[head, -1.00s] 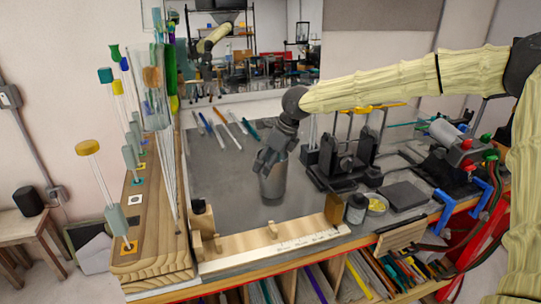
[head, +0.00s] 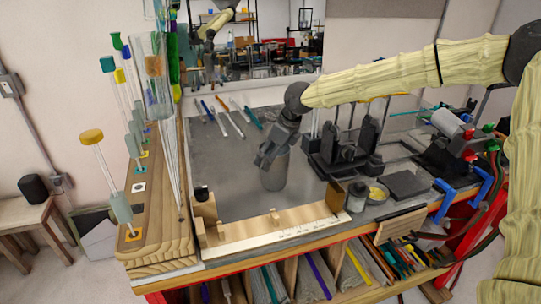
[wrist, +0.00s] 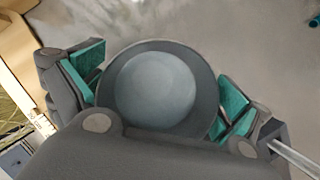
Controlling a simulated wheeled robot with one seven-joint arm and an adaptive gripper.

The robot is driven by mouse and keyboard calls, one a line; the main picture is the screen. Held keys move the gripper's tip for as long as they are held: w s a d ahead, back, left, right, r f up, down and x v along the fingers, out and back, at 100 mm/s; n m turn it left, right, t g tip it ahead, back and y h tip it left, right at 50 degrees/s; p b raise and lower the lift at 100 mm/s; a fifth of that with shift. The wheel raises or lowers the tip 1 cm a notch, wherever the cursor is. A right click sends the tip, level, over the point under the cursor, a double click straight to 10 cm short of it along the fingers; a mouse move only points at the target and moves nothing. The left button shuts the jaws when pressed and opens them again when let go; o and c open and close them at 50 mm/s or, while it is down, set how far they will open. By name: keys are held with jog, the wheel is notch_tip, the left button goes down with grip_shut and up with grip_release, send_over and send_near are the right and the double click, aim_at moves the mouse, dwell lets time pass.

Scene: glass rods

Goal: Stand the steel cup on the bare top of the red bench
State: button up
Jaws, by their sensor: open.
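The steel cup (head: 275,172) stands upright on the grey top of the bench (head: 232,180), a little behind the wooden ruler board. My gripper (head: 268,158) is at the cup's upper part, pointing down over it. In the wrist view the cup (wrist: 155,90) shows from above as a round grey rim with a paler inside. The green finger pads of my gripper (wrist: 160,92) stand open on either side of it. The right pad looks close to the rim, and I cannot tell whether either pad touches. The cup's near edge is hidden by the gripper body.
A wooden board with a ruler (head: 275,230) lies along the front edge. A wooden rack with glass rods (head: 150,225) stands at left.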

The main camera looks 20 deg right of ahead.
jog(key=shift+r, duration=0.1)
jog(key=b+v, duration=0.3)
jog(key=v, duration=0.9)
